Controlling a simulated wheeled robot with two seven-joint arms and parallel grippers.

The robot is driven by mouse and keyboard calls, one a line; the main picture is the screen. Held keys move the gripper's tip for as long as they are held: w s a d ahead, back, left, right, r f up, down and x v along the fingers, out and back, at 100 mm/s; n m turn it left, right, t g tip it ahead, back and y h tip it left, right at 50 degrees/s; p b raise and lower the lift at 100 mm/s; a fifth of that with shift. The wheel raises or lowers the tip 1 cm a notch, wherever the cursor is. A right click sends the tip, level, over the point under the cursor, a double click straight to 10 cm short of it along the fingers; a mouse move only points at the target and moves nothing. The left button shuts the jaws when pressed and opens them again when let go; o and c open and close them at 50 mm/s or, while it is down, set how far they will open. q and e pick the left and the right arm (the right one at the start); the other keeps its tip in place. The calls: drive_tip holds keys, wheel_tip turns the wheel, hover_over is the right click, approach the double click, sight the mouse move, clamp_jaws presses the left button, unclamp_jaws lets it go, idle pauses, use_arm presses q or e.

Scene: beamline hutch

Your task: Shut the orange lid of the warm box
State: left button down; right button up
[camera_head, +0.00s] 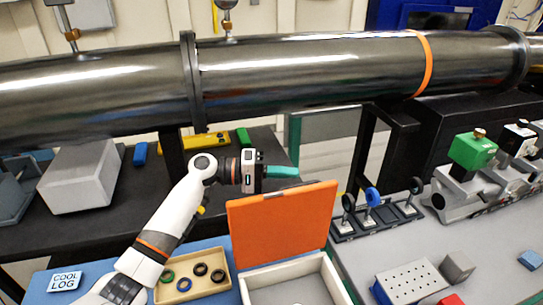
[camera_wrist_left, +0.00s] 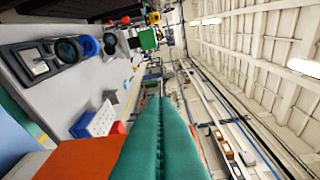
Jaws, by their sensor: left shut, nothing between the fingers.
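The orange lid (camera_head: 283,222) stands raised, nearly upright, at the back edge of the white warm box (camera_head: 334,282). The box is open and its pale inside shows; its front is cut off by the picture's bottom edge. My left gripper (camera_head: 292,172) has teal fingers pressed together, empty, just above the lid's top edge and seemingly behind it. I cannot tell whether it touches the lid. In the left wrist view the shut fingers (camera_wrist_left: 163,105) point away, with the orange lid (camera_wrist_left: 78,160) close beside them at lower left. My right gripper is not in view.
A tan tray (camera_head: 186,293) with several rings lies left of the box, beside a COOL LOG label (camera_head: 65,281). A steel beam pipe (camera_head: 300,75) crosses behind. Right of the lid stand a lens-holder rack (camera_head: 375,226) and a white perforated block (camera_head: 408,281).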

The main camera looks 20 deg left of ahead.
use_arm(q)
drive_tip(key=shift+s+d+f, duration=0.15)
drive_tip(key=shift+s+d, duration=0.3)
drive_tip(key=shift+s, duration=0.35)
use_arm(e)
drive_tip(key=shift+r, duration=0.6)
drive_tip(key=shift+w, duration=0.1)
use_arm(q)
drive_tip(key=shift+s, duration=0.1)
